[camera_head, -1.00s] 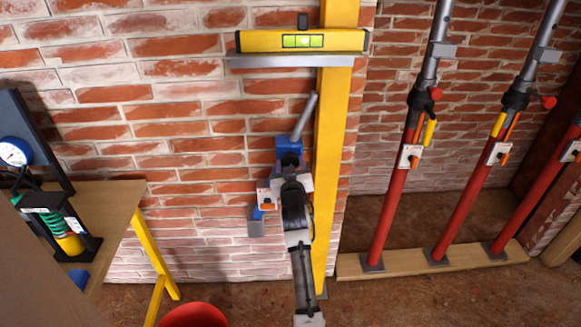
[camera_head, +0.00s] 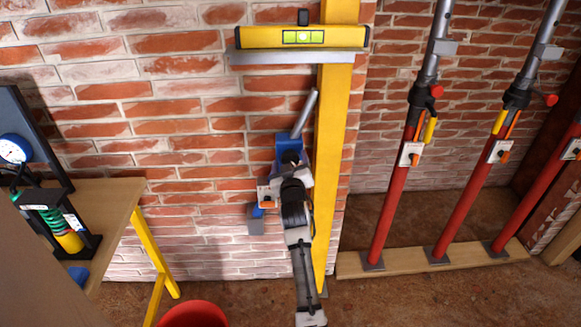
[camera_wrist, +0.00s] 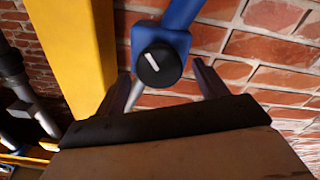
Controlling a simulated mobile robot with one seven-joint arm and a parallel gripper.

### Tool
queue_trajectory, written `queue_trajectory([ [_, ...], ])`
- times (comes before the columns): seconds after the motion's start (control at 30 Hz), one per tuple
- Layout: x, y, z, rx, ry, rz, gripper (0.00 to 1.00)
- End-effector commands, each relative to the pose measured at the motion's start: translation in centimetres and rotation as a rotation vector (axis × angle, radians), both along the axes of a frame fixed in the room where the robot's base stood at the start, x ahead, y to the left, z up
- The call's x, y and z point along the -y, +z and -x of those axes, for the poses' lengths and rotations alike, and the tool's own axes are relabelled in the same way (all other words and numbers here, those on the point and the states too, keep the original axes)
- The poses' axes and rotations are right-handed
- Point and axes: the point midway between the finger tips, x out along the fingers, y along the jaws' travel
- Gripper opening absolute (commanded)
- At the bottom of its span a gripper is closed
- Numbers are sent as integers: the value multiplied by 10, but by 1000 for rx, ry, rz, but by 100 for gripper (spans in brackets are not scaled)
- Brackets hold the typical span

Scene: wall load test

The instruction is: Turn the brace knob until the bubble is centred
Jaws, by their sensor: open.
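The yellow spirit level (camera_head: 350,37) rests on a grey ledge (camera_head: 290,58) high on the brick wall. Its green vial (camera_head: 303,37) faces me; the bubble looks near the middle, but it is too small to judge exactly. The blue brace (camera_head: 283,146) with a grey rod is beside the yellow post. Its round black knob (camera_wrist: 157,65) has a white pointer line, tilted toward the upper left in the wrist view. My gripper (camera_wrist: 163,70) is open, one finger on each side of the knob, with visible gaps. In the head view, my arm partly hides the brace.
A yellow post (camera_head: 331,140) stands close right of the brace. Red props (camera_head: 393,210) stand on a timber further right. A wooden bench (camera_head: 105,205) with a gauge (camera_head: 14,149) is at left, and a red bucket (camera_head: 194,314) stands below.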

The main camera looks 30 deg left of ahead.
Motion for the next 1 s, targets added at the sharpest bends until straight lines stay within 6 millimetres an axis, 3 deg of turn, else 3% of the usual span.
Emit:
queue_trajectory([
  [0.23,16,-3,20,-1,0,-2,72],
  [0.7,71,-2,95,-1,0,-2,72],
  [1.0,83,-1,110,-1,0,1,72],
])
